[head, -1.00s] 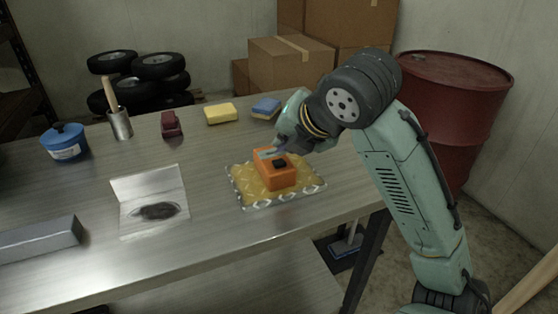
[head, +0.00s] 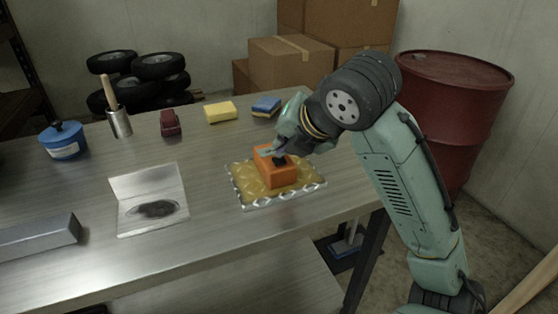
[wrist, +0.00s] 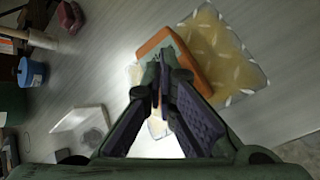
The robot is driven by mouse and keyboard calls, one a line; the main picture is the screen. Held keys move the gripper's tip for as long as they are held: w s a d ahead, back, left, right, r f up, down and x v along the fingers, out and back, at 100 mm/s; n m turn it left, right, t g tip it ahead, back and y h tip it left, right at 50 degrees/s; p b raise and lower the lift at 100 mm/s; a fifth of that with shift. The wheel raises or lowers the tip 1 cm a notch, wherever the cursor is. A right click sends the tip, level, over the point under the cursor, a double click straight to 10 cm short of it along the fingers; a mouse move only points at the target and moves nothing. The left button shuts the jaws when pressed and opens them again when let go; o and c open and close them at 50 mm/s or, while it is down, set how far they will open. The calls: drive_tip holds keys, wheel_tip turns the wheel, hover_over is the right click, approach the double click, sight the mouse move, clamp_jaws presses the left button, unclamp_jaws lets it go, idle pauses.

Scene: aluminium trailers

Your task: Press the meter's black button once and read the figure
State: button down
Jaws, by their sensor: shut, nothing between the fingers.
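The orange meter (head: 276,172) sits on a yellow, raised-pattern plate (head: 308,187) with a silvery edge. Its black button (head: 279,160) shows on its top face, partly covered by my gripper. My gripper (head: 270,152) is shut and empty, with its fingertips low over the meter's top, close by the button. I cannot tell whether they touch it. In the wrist view my gripper (wrist: 163,62) has its tips together and hides part of the meter (wrist: 193,68) and its pale blue-green face. The button is not clear there, and no figure can be read.
On the metal table (head: 90,185) are a blue pot (head: 64,143), a cup with a wooden-handled tool (head: 119,122), a dark red item (head: 170,123), yellow (head: 220,112) and blue (head: 266,106) sponges, a stained sheet (head: 147,197) and a grey bar (head: 42,238). A red drum (head: 450,110) stands right.

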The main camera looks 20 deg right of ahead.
sight(284, 159)
drive_tip(key=shift+f+b, duration=0.4)
drive_tip(key=shift+f, duration=0.05)
idle(0.6)
idle(0.4)
drive_tip(key=shift+r+p, duration=0.65)
drive_tip(key=shift+r, duration=0.25)
drive_tip(key=shift+r, duration=0.1)
wheel_tip(284, 159, up, 5)
drive_tip(key=p, duration=0.3)
drive_tip(key=shift+p, duration=0.4)
drive_tip(key=shift+s+f, duration=0.1)
drive_tip(key=shift+f, duration=0.1)
